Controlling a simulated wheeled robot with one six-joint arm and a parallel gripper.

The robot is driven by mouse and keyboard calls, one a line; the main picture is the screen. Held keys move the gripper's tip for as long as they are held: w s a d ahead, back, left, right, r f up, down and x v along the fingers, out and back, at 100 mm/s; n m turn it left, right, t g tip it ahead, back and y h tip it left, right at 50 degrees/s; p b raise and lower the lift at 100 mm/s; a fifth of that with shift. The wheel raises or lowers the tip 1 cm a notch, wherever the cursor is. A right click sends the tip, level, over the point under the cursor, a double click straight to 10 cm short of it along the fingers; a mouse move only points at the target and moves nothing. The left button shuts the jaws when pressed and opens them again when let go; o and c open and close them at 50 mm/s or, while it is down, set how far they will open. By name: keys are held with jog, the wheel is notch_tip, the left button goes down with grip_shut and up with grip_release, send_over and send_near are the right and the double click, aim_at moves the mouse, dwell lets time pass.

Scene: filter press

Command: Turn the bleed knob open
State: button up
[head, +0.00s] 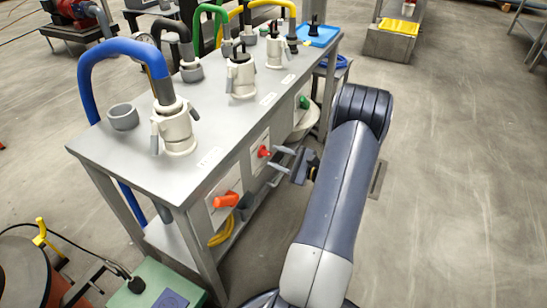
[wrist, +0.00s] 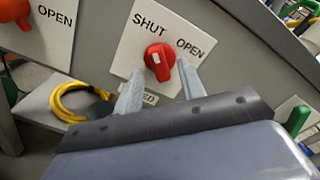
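The bleed knob (wrist: 159,61) is red and sits on a white plate (wrist: 130,52) marked SHUT and OPEN. Its white mark is on the upper part, on the side of the word SHUT. A lower label is partly hidden by a finger; its letters end in "ED". In the head view the red knob (head: 264,152) is on the front of the grey bench. My gripper (head: 274,166) is open and faces it. In the wrist view the gripper's fingers (wrist: 161,73) point at the knob, one to each side; I cannot tell whether they touch it.
An orange-red handle (head: 226,200) is on another plate nearer on the bench front. A green handle (head: 304,102) is farther along. Hoses and couplings stand on the bench top (head: 120,158). Yellow hose (wrist: 75,98) lies below. Open floor lies to the right.

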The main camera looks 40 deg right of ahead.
jog(key=shift+x, duration=0.9)
grip_shut()
